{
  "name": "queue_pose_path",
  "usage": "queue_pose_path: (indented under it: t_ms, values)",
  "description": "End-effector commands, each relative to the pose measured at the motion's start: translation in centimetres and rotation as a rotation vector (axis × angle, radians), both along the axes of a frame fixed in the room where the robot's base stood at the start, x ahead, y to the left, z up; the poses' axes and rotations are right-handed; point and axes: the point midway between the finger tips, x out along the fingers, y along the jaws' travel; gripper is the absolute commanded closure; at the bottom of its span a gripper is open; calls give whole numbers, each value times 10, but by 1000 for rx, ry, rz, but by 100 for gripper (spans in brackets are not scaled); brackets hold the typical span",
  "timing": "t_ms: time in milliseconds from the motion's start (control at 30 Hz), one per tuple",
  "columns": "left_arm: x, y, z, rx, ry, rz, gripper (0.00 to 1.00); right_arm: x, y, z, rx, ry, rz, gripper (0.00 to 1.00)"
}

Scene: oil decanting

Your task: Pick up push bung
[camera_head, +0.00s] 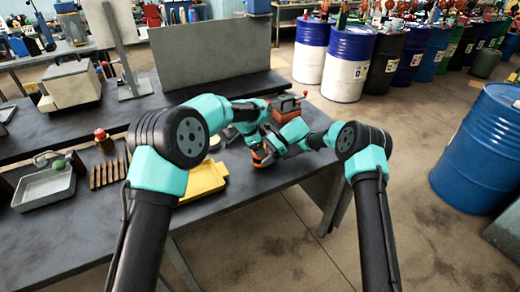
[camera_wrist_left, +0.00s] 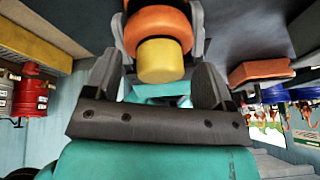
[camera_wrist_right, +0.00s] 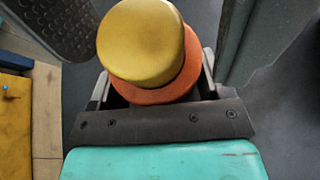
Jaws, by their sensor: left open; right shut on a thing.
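The push bung, an orange body with a yellow round end, is shown large in the right wrist view (camera_wrist_right: 142,45), between the fingers of my right gripper (camera_wrist_right: 154,85), which is shut on it. The bung also shows in the left wrist view (camera_wrist_left: 163,45), just beyond the fingertips of my left gripper (camera_wrist_left: 157,78). My left gripper is open, with nothing clearly held. In the head view the orange of the bung (camera_head: 260,154) shows small over the table's right part. The wrists crowd together there, hiding most of both grippers.
A yellow tray (camera_head: 203,182) lies on the dark table (camera_head: 120,235), left of the grippers. A row of brown pieces (camera_head: 106,173), a small bottle (camera_head: 103,141) and a grey tray (camera_head: 44,188) stand farther left. A red-brown box (camera_head: 288,106) sits close behind the wrists.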

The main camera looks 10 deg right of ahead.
Motion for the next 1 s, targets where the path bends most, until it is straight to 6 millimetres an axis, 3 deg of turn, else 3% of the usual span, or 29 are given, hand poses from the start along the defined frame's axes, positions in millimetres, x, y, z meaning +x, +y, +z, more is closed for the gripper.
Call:
queue_pose_path:
  t_ms: [267, 800, 1000]
  values:
    - [0, 0, 0, 0, 0, 0, 23, 0, 0, 0, 0, 0, 0, 41]
    - [0, 0, 0, 0, 0, 0, 73, 0, 0, 0, 0, 0, 0, 41]
    - [0, 0, 0, 0, 0, 0, 75, 0, 0, 0, 0, 0, 0, 41]
